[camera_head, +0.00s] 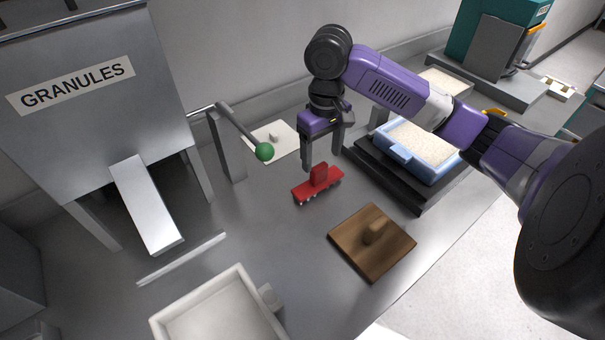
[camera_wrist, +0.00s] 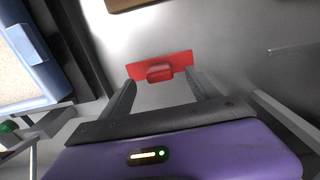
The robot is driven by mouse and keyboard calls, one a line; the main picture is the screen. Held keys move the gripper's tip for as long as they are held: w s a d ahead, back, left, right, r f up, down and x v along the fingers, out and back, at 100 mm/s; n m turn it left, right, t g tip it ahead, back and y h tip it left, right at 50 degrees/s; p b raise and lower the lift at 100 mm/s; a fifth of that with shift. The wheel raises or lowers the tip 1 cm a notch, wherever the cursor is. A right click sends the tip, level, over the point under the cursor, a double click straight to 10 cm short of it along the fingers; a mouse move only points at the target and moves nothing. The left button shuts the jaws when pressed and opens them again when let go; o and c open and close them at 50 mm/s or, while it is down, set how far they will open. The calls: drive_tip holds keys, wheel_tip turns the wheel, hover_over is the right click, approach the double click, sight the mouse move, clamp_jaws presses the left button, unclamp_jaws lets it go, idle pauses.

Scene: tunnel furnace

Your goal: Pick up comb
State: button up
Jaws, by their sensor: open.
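The comb is a red piece (camera_head: 318,187) with a flat bar, short teeth along its front edge and an upright red grip on top. It lies on the grey worktop, with the grip upright. In the wrist view the comb (camera_wrist: 160,69) shows just beyond the fingertips, its grip roughly centred between them. My gripper (camera_head: 322,162) is open and empty, its fingers pointing down, above and slightly behind the comb in the head view. In the wrist view its two fingers (camera_wrist: 162,82) stand apart. I cannot tell whether a fingertip touches the comb.
A brown wooden board (camera_head: 350,245) with a knob lies in front right. A blue tray of granules (camera_head: 403,154) sits on a black stand to the right. A green-knobbed lever (camera_head: 264,152) rises at the left. A white plate (camera_head: 262,139) lies behind; a white bin (camera_head: 160,326) stands front left.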

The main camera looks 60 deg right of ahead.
sight(320, 166)
drive_tip(key=shift+w+f, duration=0.15)
drive_tip(key=shift+w, duration=0.35)
drive_tip(key=shift+f, duration=0.4)
drive_tip(key=shift+s+d+f+p, duration=0.15)
drive_tip(key=shift+f+p, duration=0.1)
drive_tip(key=shift+f, duration=1.45)
drive_tip(key=shift+s+d+f+p, duration=0.1)
drive_tip(key=shift+d+f+p, duration=0.1)
drive_tip(key=shift+f, duration=1.45)
clamp_jaws()
drive_tip(key=shift+r, duration=0.1)
wheel_tip(320, 166, up, 20)
drive_tip(key=shift+a, duration=0.1)
